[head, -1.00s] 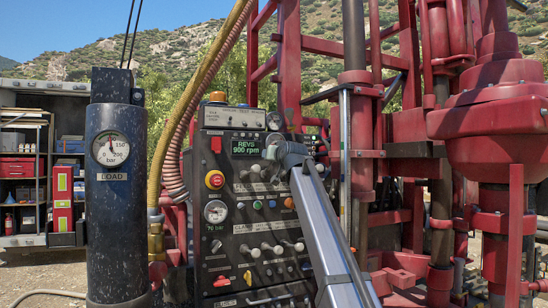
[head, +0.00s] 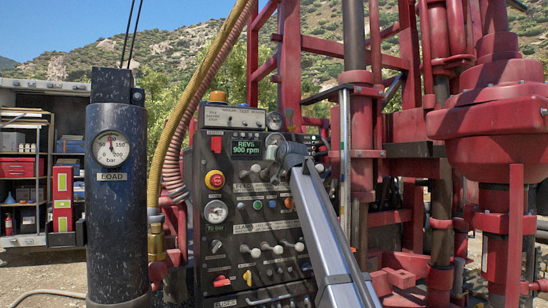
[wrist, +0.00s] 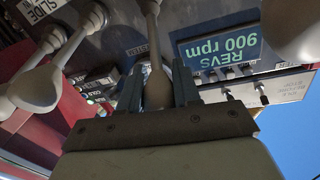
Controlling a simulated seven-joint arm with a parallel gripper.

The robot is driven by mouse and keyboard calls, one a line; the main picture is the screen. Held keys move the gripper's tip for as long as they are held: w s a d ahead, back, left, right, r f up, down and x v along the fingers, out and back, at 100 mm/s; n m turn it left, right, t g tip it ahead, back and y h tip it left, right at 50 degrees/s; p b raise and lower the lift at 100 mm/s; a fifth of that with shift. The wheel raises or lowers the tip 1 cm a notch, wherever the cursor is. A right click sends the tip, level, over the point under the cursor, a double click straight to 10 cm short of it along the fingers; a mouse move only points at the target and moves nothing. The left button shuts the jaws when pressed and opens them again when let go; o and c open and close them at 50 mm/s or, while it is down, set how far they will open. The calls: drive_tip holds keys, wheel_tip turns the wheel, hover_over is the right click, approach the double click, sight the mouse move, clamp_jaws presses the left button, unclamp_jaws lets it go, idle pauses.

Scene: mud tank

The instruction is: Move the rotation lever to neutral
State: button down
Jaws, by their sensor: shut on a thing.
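A pale-knobbed lever (wrist: 157,90) stands between the two blue-grey fingers of my gripper (wrist: 158,88) in the wrist view, and the fingers are shut on it. Its thin stem runs up to the panel. I take it for the rotation lever, but no label for it is readable. In the head view my gripper (head: 274,146) is at the upper right of the control panel (head: 228,232), just right of the green display, and my arm hides most of the lever there.
The display (head: 247,147) reads REVS 900 rpm; it shows inverted in the wrist view (wrist: 218,48). Other pale levers (wrist: 38,90) stand close by on the left of the wrist view, and a large pale knob (wrist: 292,28) on the right. A red emergency button (head: 215,180) sits lower left.

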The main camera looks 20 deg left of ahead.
drive_tip(key=shift+s+d+f+t+y, duration=0.3)
drive_tip(key=shift+f+t+y, duration=0.15)
drive_tip(key=shift+f, duration=0.15)
drive_tip(key=shift+s+d+f+t+y, duration=0.25)
drive_tip(key=shift+f+t+y, duration=0.1)
drive_tip(key=shift+f+t, duration=0.15)
drive_tip(key=shift+s+d+f, duration=0.15)
drive_tip(key=shift+f, duration=0.4)
drive_tip(key=shift+s+d+f, duration=0.1)
drive_tip(key=shift+d+f, duration=0.05)
drive_tip(key=shift+f, duration=0.35)
drive_tip(key=c, duration=0.8)
unclamp_jaws()
drive_tip(key=v, duration=1.3)
drive_tip(key=shift+s+d, duration=0.25)
drive_tip(key=shift+s, duration=0.1)
